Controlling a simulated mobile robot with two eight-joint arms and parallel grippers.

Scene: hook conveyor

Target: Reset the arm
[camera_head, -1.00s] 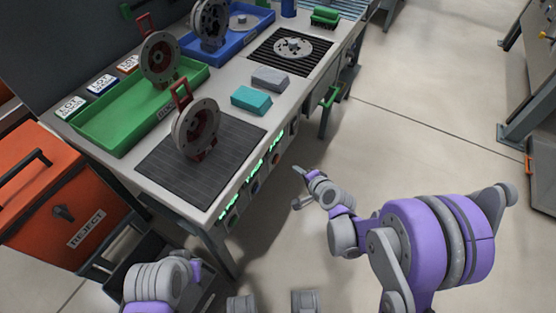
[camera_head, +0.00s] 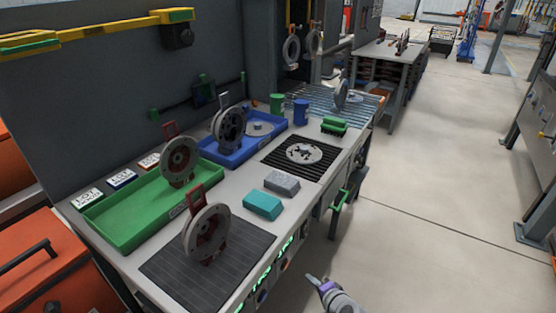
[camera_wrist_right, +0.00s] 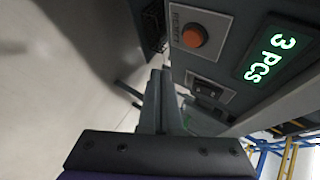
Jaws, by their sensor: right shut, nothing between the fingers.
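My right gripper (camera_head: 318,281) is at the bottom of the head view, beside the front edge of the workbench (camera_head: 232,197), over the floor. In the right wrist view its fingers (camera_wrist_right: 158,80) are together with nothing between them. Most of my right arm is below the head view. My left gripper is not in view.
On the bench are a dark mat (camera_head: 165,270) with a ring part (camera_head: 207,232), a green tray (camera_head: 112,234), a blue tray (camera_head: 262,144), a teal block (camera_head: 263,205) and a grey block (camera_head: 282,183). An orange reject bin (camera_head: 50,285) stands left. The floor (camera_head: 410,230) at right is clear.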

